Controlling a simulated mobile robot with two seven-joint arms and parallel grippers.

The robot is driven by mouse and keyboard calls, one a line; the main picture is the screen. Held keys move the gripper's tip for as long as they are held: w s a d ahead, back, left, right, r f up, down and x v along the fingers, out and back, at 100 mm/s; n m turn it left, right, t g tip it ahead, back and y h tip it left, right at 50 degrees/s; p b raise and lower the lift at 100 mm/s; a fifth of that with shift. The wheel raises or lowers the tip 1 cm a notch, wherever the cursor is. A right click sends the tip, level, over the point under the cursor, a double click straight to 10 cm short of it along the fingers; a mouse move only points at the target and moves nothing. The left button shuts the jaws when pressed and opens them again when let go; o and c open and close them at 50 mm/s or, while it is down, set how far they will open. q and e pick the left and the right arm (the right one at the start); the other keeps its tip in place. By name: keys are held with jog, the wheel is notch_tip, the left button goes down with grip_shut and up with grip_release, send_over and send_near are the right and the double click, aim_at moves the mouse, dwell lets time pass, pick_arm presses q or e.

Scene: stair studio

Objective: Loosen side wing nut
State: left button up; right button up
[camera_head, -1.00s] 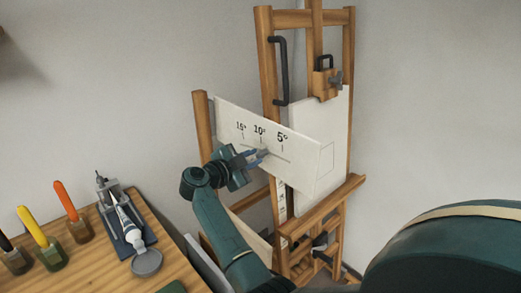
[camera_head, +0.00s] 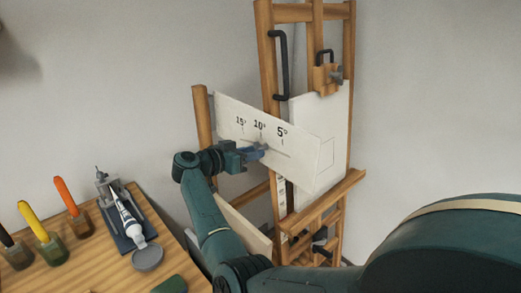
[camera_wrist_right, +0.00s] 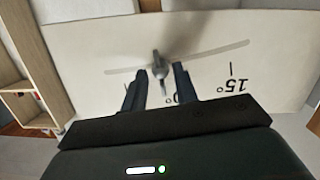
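The side wing nut (camera_wrist_right: 160,66) is grey and sits on a slot in the white angle plate (camera_wrist_right: 90,48), beyond and between my right fingertips in the right wrist view. In the head view the white plate (camera_head: 303,158), marked 15°, 10° and 5°, is fixed slanted on the wooden easel (camera_head: 268,60). My right gripper (camera_head: 262,151) is in front of the slot near the 10° mark and hides most of the nut there. Its fingers (camera_wrist_right: 160,76) are apart, with a gap between them; contact with the nut cannot be told. My left gripper is not in view.
A wooden table (camera_head: 85,262) at lower left holds a paint tube (camera_head: 128,220) on a squeezer stand and several coloured-handled tools in pots. The easel holds a white canvas (camera_head: 335,120) and another clamp knob (camera_head: 336,75). Bare wall lies behind.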

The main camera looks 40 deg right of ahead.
jog(key=a, duration=0.6)
jog(key=shift+s, duration=0.25)
dwell(0.4)
